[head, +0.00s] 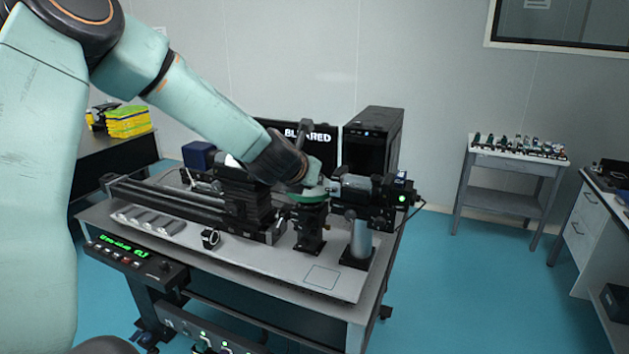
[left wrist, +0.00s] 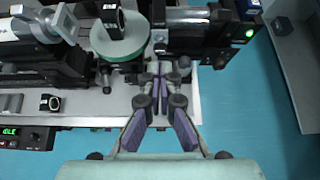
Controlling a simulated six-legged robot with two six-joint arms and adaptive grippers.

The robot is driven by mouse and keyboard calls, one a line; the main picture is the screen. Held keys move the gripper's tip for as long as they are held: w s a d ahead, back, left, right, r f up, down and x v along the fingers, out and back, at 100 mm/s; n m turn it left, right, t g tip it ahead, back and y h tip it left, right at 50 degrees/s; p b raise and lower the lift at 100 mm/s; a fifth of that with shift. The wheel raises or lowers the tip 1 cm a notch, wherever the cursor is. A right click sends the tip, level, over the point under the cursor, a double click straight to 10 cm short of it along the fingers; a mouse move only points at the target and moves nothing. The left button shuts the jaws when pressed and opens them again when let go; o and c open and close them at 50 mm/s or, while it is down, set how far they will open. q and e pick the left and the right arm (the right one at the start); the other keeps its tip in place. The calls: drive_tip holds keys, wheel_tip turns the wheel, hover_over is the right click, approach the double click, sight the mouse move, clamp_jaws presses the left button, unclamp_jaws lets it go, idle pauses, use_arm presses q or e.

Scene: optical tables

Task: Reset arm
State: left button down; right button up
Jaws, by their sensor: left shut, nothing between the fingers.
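My left arm comes in from the left of the head view, over the optical table (head: 325,279). Its gripper (head: 334,187) is small and partly lost among the instruments there. In the left wrist view the left gripper (left wrist: 159,71) shows clearly, its two fingers together with nothing between them. The fingertips are right of a round green-rimmed stage (left wrist: 120,52) and near the dark instrument with a green light (left wrist: 215,35). I cannot tell whether they touch anything. My right gripper is not in view.
A black controller (head: 135,262) with a green display hangs at the table's front left. A black computer case (head: 373,140) stands behind. A small watch-like part (head: 210,238) lies on the table. A side cart (head: 505,198) stands at the right, with clear floor between.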

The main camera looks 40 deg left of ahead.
use_arm(q)
drive_tip(key=s+d+f+m+g+h+b, duration=0.1)
drive_tip(key=s+d+f+m+b, duration=0.35)
drive_tip(key=f+m, duration=0.55)
drive_tip(key=s+d+f+m+g+b, duration=0.25)
drive_tip(key=s+d+f+m, duration=0.2)
drive_tip(key=f+m, duration=0.45)
drive_tip(key=s+d+f+m+h+b, duration=0.1)
drive_tip(key=s+d+f+m+b, duration=0.35)
drive_tip(key=f+m, duration=0.55)
drive_tip(key=s+d+f+m+g+b, duration=0.2)
drive_tip(key=s+f+m+b, duration=0.1)
drive_tip(key=s+f, duration=0.6)
drive_tip(key=s+d+f+m+g+b, duration=0.2)
drive_tip(key=s+f+b, duration=0.4)
drive_tip(key=s+f, duration=0.4)
drive_tip(key=s+d+f+m+g+b, duration=0.2)
drive_tip(key=s+f+m+g+b, duration=0.1)
drive_tip(key=s+f, duration=0.7)
drive_tip(key=shift+s+d+f+m+g+h+b, duration=0.15)
drive_tip(key=shift+s+m+g+h+b, duration=0.2)
drive_tip(key=shift+s+m+b, duration=0.4)
